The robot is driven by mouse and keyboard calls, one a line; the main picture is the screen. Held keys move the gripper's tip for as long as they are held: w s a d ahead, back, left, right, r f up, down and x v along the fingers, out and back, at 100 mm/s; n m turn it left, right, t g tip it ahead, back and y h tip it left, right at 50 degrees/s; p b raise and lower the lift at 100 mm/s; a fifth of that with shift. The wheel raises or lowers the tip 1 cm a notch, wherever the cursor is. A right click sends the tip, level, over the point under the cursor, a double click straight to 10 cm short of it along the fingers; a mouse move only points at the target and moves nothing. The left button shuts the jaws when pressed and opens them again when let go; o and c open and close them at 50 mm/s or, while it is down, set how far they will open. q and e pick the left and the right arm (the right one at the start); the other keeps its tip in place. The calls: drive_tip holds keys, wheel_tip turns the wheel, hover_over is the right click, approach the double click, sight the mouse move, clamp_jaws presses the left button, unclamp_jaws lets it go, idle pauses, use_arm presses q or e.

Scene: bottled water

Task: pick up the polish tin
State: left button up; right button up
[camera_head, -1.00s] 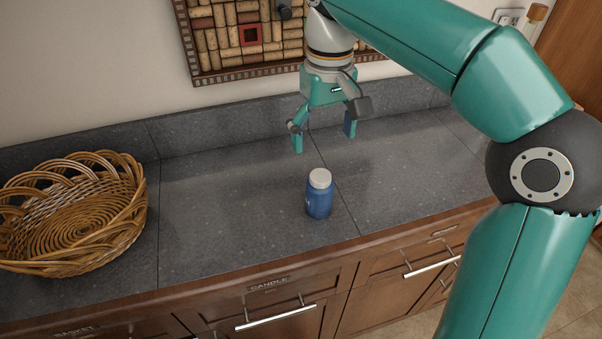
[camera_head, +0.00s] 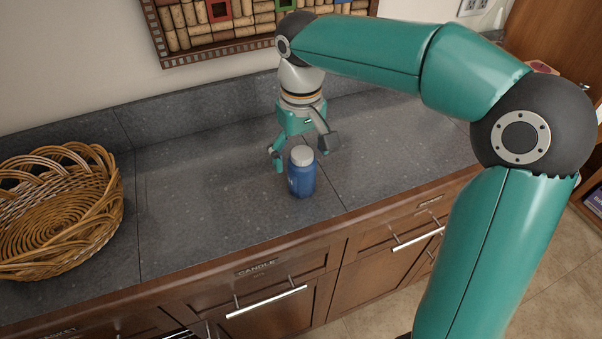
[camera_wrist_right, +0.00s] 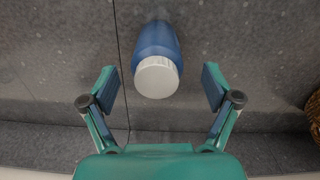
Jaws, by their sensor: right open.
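A blue container with a white lid (camera_head: 301,178) stands upright on the grey counter near its front edge. It is the only tin-like thing in view, and I cannot read a label to confirm it is the polish tin. My right gripper (camera_head: 299,160) is low just behind it, open, with one finger seen left of it and the other partly hidden. In the right wrist view the open fingers (camera_wrist_right: 159,86) lie on either side of the white lid (camera_wrist_right: 157,78), with gaps on both sides. My left gripper is not in view.
A wicker basket (camera_head: 60,212) stands at the left of the counter (camera_head: 190,215). A cork board (camera_head: 205,40) hangs on the wall behind. Wooden drawers (camera_head: 265,285) with bar handles are below the front edge. The counter between basket and container is clear.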

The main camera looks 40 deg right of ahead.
sight(302, 180)
wheel_tip(302, 180, down, 5)
drive_tip(key=shift+w+d+r, duration=0.15)
drive_tip(key=shift+r, duration=0.05)
drive_tip(key=c, duration=1.3)
